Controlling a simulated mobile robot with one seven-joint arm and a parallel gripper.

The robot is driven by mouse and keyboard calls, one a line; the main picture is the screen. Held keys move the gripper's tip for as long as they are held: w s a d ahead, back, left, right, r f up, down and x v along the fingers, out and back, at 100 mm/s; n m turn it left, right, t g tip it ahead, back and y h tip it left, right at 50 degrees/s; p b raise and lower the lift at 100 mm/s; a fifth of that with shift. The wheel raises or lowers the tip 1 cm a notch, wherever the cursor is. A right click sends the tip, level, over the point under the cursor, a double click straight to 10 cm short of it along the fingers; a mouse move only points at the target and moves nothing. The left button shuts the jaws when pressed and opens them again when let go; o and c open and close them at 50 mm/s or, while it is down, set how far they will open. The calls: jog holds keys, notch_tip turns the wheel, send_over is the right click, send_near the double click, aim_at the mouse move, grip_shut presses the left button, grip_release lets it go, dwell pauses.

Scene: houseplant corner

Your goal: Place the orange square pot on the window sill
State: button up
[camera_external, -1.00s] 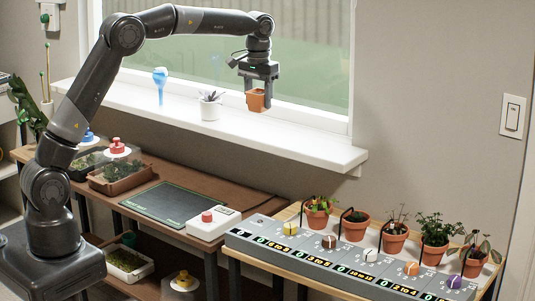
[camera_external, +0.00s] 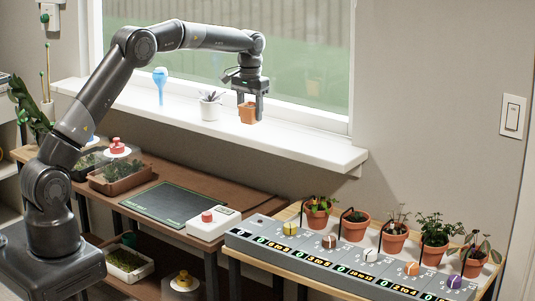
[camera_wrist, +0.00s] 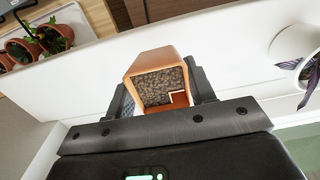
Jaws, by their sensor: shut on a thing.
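The orange square pot (camera_external: 247,113) is between the fingers of my gripper (camera_external: 250,108), low over the white window sill (camera_external: 300,142). The gripper is shut on it and points down. In the wrist view the pot (camera_wrist: 160,65) shows brown soil inside, with a finger on each side; the sill (camera_wrist: 235,50) lies behind it. The pot looks upright. Whether its base touches the sill or hangs just above it, I cannot tell.
A white pot with a dark-leaved plant (camera_external: 210,108) stands on the sill just left of the orange pot. The sill to the right is clear. Several potted plants (camera_external: 355,226) stand on the bench below.

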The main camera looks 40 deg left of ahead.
aim_at(250, 120)
jog(key=shift+f, duration=1.65)
jog(key=o, duration=1)
jog(key=shift+f, duration=0.1)
